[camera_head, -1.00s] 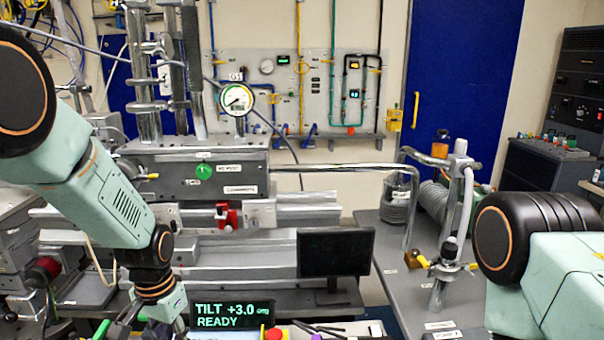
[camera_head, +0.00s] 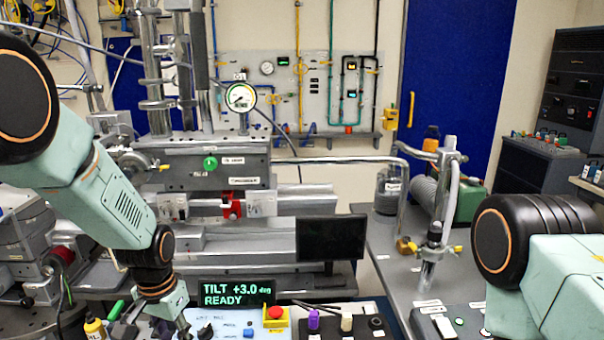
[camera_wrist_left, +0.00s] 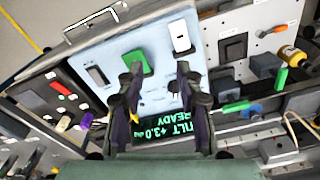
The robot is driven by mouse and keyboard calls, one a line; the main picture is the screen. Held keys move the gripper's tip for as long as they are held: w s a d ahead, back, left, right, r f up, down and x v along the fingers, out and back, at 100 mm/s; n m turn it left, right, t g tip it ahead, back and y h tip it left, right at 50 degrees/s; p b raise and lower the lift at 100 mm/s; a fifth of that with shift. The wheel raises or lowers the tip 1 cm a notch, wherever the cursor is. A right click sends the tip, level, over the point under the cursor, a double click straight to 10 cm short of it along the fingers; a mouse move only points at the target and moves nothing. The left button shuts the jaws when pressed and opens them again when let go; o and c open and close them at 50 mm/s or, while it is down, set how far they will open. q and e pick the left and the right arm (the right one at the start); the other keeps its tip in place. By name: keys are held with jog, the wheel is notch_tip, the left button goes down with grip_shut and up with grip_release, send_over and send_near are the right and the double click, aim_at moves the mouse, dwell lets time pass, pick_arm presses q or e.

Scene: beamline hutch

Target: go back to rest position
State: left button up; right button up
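My left arm comes in from the left in the head view, bent downward. Its gripper (camera_head: 178,328) is partly cut off by the bottom edge, left of the tilt display (camera_head: 237,292), which reads "TILT +3.0 deg READY". In the left wrist view the two fingers of my left gripper (camera_wrist_left: 155,95) stand apart with nothing held between them. Beyond them are a light blue panel (camera_wrist_left: 115,72) with a green piece (camera_wrist_left: 137,62), and the display, seen upside down. My right arm shows at the lower right of the head view; its gripper is out of view.
A red button on a yellow box (camera_head: 275,318) and a purple knob (camera_head: 313,320) are on the front panel. A black monitor (camera_head: 330,238) stands behind. A grey side bench (camera_head: 395,275) with pipes is at right. A steel instrument with a gauge (camera_head: 240,97) fills the centre.

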pick_arm(q)
jog(key=f+t, duration=0.1)
jog(key=f, duration=0.1)
jog(key=f+n+t+b, duration=0.1)
jog(key=f, duration=0.1)
jog(key=s+d+f, duration=0.1)
jog(key=f, duration=0.1)
jog(key=shift+f+n+t+b, duration=0.3)
jog(key=shift+t+b, duration=0.1)
jog(key=s+f+n+g+b, duration=0.1)
jog(key=s+f+b, duration=0.5)
jog(key=s+f, duration=0.6)
jog(key=s+f+g+b, duration=0.2)
jog(key=s+f+b, duration=0.4)
jog(key=s+f, duration=0.5)
jog(key=s, duration=0.8)
jog(key=shift+s+d+f+n+b, duration=0.35)
jog(key=shift+s+d+n, duration=0.05)
